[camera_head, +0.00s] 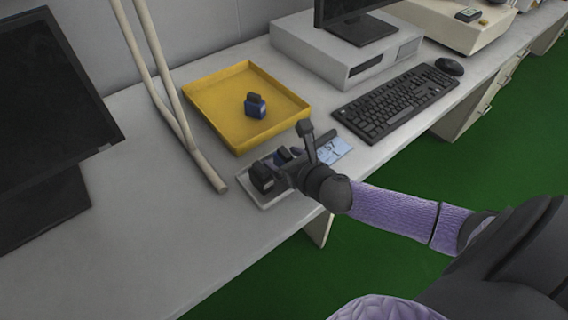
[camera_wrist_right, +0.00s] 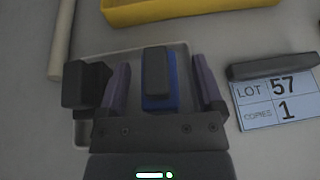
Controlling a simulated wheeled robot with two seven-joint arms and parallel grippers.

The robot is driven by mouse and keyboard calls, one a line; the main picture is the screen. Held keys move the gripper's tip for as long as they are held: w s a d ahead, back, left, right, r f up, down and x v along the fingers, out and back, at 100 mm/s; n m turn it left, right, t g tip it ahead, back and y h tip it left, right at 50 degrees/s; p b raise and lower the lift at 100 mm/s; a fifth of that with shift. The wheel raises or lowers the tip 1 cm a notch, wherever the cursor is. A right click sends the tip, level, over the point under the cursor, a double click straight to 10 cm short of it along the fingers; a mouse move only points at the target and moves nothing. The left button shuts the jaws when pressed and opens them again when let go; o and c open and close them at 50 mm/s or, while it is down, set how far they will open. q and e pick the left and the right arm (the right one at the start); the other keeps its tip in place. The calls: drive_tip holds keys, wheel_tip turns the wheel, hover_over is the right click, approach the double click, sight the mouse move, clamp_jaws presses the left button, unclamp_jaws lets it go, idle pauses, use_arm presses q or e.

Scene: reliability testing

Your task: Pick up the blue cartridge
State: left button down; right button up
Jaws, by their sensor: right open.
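A blue cartridge (camera_wrist_right: 172,84) with a dark grey top stands in a small pale tray (camera_wrist_right: 182,47), which also lies near the desk's front edge in the head view (camera_head: 266,205). My right gripper (camera_wrist_right: 160,68) is open above this tray, with one finger on each side of the cartridge. Gaps show between the fingers and the cartridge in the wrist view. In the head view the right gripper (camera_head: 280,164) hides much of it. Another blue cartridge (camera_head: 255,107) with a dark top sits in the yellow tray (camera_head: 203,111). My left gripper is not in view.
A black block (camera_wrist_right: 84,86) stands in the pale tray, close beside the left finger. A card (camera_wrist_right: 275,102) reading LOT 57, COPIES 1 lies to the right. A keyboard (camera_head: 395,103), monitors and pale poles (camera_head: 165,110) surround the area. The desk's front left is clear.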

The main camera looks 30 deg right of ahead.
drive_tip(key=c, duration=0.6)
clamp_jaws()
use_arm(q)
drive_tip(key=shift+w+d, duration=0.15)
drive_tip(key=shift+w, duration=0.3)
